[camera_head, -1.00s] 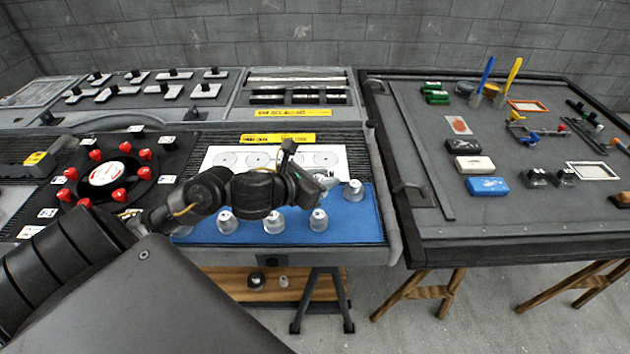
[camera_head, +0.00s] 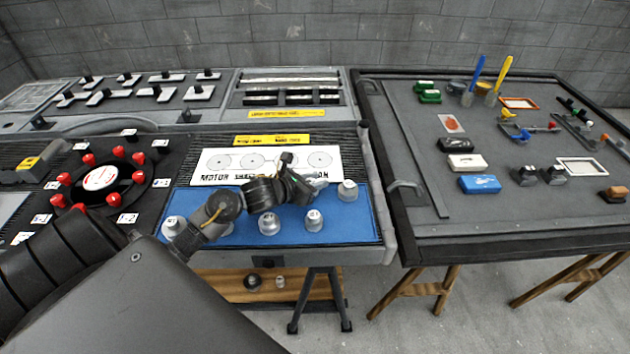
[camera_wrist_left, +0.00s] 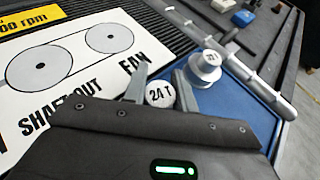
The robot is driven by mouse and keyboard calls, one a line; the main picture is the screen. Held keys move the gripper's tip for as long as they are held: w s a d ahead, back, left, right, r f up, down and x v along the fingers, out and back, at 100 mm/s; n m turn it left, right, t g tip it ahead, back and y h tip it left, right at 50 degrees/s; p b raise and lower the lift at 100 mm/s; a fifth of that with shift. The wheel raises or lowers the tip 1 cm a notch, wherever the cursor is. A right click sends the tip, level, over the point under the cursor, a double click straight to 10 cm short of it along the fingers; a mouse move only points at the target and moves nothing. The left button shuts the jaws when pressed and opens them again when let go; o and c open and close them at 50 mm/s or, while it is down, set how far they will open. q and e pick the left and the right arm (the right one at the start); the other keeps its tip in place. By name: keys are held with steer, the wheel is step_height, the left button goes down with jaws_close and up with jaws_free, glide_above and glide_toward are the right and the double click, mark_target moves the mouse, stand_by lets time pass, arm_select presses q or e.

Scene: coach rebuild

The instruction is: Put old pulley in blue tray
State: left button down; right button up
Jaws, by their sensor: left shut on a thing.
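My left gripper (camera_head: 308,187) is over the right part of the blue tray (camera_head: 360,228). In the left wrist view, my left gripper (camera_wrist_left: 160,88) is shut on a pale round pulley marked 24 T (camera_wrist_left: 160,94). In the head view the gripper hides this pulley. I cannot tell whether it touches the tray. A silver stepped pulley (camera_head: 347,190) stands upright just beyond it at the tray's right, and also shows in the left wrist view (camera_wrist_left: 207,67). Several similar pulleys stand along the tray's front, including one in the middle (camera_head: 269,223). My right gripper is not in view.
A white card with belt drawings (camera_head: 215,162) lies behind the tray. A dial with red knobs (camera_head: 102,178) is on the left.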

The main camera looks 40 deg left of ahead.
arm_select(q)
steer(key=shift+f, duration=0.25)
steer(key=shift+f, duration=0.2)
steer(key=c, duration=1.1)
jaws_free()
